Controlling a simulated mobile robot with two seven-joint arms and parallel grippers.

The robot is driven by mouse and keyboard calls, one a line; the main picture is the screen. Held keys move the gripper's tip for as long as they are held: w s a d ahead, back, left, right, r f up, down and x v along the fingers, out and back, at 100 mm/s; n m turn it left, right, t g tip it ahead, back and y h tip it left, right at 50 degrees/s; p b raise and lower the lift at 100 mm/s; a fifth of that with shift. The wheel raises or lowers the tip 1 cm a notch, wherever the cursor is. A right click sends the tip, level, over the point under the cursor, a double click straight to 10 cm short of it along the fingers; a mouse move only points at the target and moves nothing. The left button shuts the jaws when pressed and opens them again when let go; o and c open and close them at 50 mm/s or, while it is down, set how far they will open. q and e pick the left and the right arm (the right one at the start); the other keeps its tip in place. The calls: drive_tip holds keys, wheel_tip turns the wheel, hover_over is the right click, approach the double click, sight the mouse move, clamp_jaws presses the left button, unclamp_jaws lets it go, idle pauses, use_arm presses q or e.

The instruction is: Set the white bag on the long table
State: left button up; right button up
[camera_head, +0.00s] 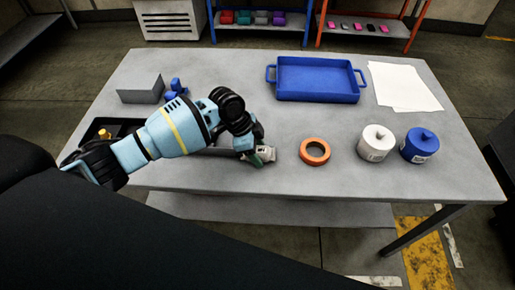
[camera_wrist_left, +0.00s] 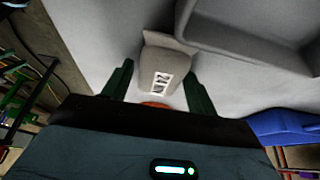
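A white round, knob-topped bag (camera_head: 376,143) with a label stands upright on the grey table (camera_head: 330,185), right of centre. My left gripper (camera_head: 263,156) is low over the table, left of the white bag and well apart from it. In the left wrist view its green fingers (camera_wrist_left: 160,75) are spread, with a pale grey labelled thing (camera_wrist_left: 165,55) between them. A gap shows at the left finger; contact at the right finger cannot be told. This thing is mostly hidden in the head view. My right gripper is not in view.
A blue bag (camera_head: 420,146) stands just right of the white bag. An orange ring (camera_head: 315,152) lies between my gripper and the white bag. Behind are a blue tray (camera_head: 318,95) and white sheets (camera_head: 405,90). The front right table top is clear.

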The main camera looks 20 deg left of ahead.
use_arm(q)
drive_tip(key=shift+o, duration=0.9)
drive_tip(key=shift+r, duration=0.1)
drive_tip(key=shift+r, duration=0.2)
drive_tip(key=p+v, duration=0.1)
drive_tip(key=v, duration=1)
drive_tip(key=shift+r, duration=0.4)
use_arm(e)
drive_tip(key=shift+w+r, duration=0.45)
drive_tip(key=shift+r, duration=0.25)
use_arm(q)
drive_tip(key=shift+s+a, duration=0.1)
drive_tip(key=shift+a, duration=0.05)
